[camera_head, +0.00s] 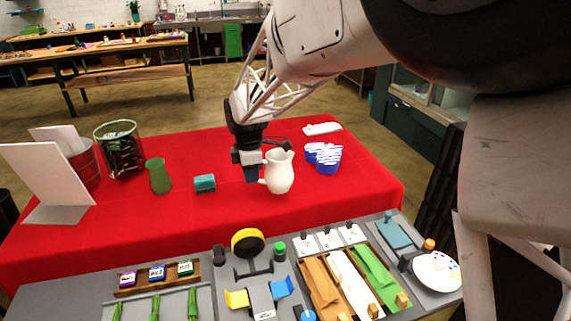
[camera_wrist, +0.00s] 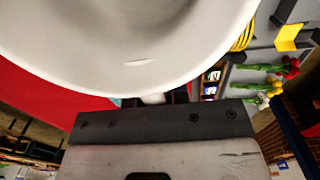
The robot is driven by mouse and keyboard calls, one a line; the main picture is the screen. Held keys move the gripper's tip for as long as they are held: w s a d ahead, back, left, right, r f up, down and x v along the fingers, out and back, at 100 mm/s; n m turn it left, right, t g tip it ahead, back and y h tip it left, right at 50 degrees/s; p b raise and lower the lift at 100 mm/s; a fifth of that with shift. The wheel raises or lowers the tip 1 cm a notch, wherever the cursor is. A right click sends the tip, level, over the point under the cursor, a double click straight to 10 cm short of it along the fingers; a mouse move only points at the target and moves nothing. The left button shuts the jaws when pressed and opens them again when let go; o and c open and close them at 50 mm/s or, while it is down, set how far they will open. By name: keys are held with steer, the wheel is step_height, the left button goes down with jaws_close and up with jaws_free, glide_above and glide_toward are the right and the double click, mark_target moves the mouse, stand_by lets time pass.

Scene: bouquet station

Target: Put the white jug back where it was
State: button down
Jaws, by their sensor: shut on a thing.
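The white jug (camera_head: 280,172) is upright over the red-covered table (camera_head: 230,215), right of its middle. My gripper (camera_head: 254,177) is on the jug's left side, shut on its handle. In the wrist view the jug's pale round body (camera_wrist: 130,40) fills the top, with my gripper (camera_wrist: 155,98) right against it at the handle. Most of the handle is hidden by the fingers. I cannot tell whether the jug's base touches the cloth or is slightly above it.
A teal box (camera_head: 204,183), a green vase (camera_head: 158,176) and a dark wire basket (camera_head: 119,148) stand to the left. Blue-and-white striped pots (camera_head: 324,160) stand close right of the jug. A grey workbench (camera_head: 215,270) with trays lies in front. Red cloth before the jug is clear.

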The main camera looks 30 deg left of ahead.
steer(key=shift+w+a, duration=0.1)
steer(key=shift+a, duration=0.05)
steer(key=w+a+f, duration=0.1)
steer(key=w+a, duration=0.9)
steer(key=a, duration=0.2)
steer(key=shift+f, duration=0.2)
steer(key=shift+w, duration=0.1)
stand_by(0.4)
steer(key=shift+f, duration=1.75)
steer(key=shift+f, duration=0.1)
steer(key=c, duration=1.1)
jaws_free()
step_height(320, 180, up, 12)
